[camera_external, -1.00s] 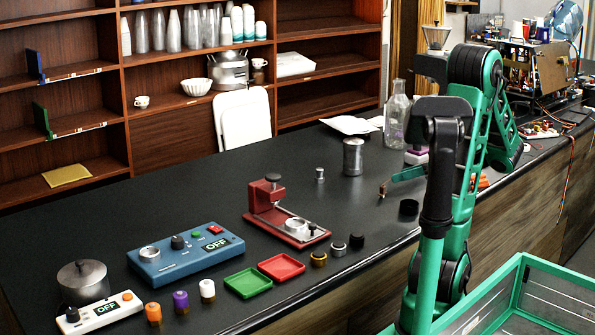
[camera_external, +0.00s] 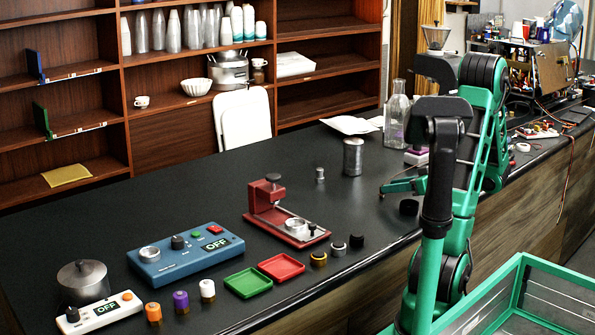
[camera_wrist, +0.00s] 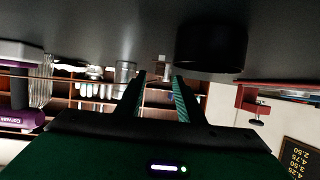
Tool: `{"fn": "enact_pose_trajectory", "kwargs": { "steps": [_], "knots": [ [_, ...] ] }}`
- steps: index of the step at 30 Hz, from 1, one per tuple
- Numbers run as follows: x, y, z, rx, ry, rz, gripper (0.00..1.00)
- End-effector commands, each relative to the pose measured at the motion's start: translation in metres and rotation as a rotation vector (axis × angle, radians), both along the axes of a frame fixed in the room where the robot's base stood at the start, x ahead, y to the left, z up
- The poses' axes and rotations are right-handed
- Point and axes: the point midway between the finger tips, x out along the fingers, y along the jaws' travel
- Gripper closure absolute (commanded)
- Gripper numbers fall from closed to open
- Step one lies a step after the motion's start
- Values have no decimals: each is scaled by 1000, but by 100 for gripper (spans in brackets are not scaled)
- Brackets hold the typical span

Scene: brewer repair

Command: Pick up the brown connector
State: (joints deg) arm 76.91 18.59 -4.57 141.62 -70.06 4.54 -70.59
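My gripper (camera_external: 386,189) hangs low over the black counter, right of centre. In the wrist view, which is upside down, my gripper (camera_wrist: 160,78) has its two green fingers apart, with nothing clearly held between them. A black round cap (camera_external: 408,207) stands on the counter close to the fingers; it looms large in the wrist view (camera_wrist: 210,48). I cannot make out the brown connector for certain in either current view; it may be hidden by my arm or too small to tell.
A steel canister (camera_external: 352,157), a small metal weight (camera_external: 320,175) and a glass bottle (camera_external: 396,115) stand beyond my gripper. A red press (camera_external: 285,212) and several small caps stand left. The counter between canister and press is mostly clear.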

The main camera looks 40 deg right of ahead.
Motion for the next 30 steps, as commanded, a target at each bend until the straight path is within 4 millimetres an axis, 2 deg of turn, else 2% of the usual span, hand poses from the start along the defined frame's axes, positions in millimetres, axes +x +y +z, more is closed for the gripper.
{"fn": "enact_pose_trajectory", "kwargs": {
  "steps": [12, 20, 21, 25, 30],
  "knots": [
    [44, 4, -19, 1, 1, 2, 66],
    [47, 4, -20, 0, 1, 0, 66],
    [47, 4, -20, 0, 1, 0, 68],
    [47, 4, -20, 0, 1, 0, 99],
    [47, 4, -20, 0, 0, 0, 100]
  ]
}}
